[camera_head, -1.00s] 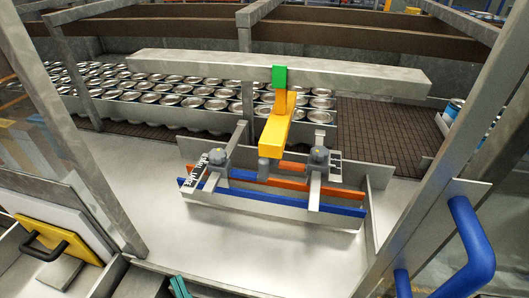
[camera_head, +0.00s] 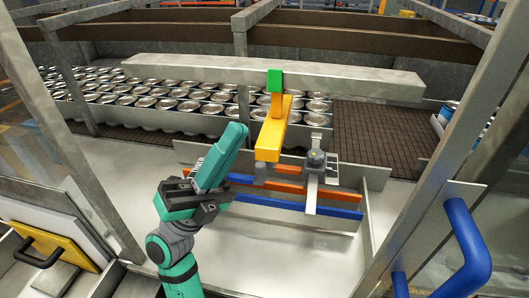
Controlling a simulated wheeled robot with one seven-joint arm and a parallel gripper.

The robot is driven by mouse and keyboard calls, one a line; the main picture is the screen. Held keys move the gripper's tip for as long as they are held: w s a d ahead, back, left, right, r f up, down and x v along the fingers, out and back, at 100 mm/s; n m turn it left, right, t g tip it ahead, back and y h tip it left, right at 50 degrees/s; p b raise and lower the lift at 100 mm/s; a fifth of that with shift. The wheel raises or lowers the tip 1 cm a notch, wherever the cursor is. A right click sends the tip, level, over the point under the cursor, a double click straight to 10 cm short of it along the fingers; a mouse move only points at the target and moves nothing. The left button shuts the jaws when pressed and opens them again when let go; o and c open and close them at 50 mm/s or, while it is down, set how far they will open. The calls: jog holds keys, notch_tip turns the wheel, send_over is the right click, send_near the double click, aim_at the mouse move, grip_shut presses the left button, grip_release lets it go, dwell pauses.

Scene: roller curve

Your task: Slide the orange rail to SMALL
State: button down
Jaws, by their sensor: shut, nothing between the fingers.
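The orange rail (camera_head: 291,188) runs left to right across the guide assembly in front of the can conveyor; its left part is hidden behind my arm. A clamp with a grey knob (camera_head: 315,158) stands over its right part. The left clamp and its scale plate are hidden behind my gripper. The right scale plate (camera_head: 332,172) shows, but its lettering is too small to read. My teal gripper (camera_head: 240,131) is shut and empty, pointing up and away over the left side of the assembly. I cannot tell whether it touches anything.
A blue rail (camera_head: 318,210) runs in front of the orange one. A yellow block (camera_head: 272,138) hangs above the middle from a grey beam (camera_head: 350,80). Rows of cans (camera_head: 150,102) stand behind. Metal posts frame both sides, with a blue handle (camera_head: 468,240) at right.

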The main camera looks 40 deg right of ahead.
jog(key=s+d+r+m+g+y, duration=0.1)
jog(key=s+d+m+y, duration=0.2)
jog(key=d+y, duration=0.25)
jog(key=s+d+r+m+y, duration=0.1)
jog(key=s+d+m+y, duration=0.25)
jog(key=d+y, duration=0.2)
jog(key=w+d+f+t+y, duration=0.3)
jog(key=d+f+t+y, duration=0.2)
jog(key=t, duration=0.1)
jog(key=w+a+f+n+t+y, duration=0.1)
jog(key=w+a+n+t+y, duration=0.15)
jog(key=w+t+y, duration=0.2)
jog(key=w+a+f+n+t+y, duration=0.1)
jog(key=w+a+t+y, duration=0.25)
jog(key=w, duration=0.25)
jog(key=x, duration=1)
jog(key=shift+s+d+h, duration=0.2)
jog(key=shift+d+h, duration=0.05)
jog(key=shift+h, duration=0.05)
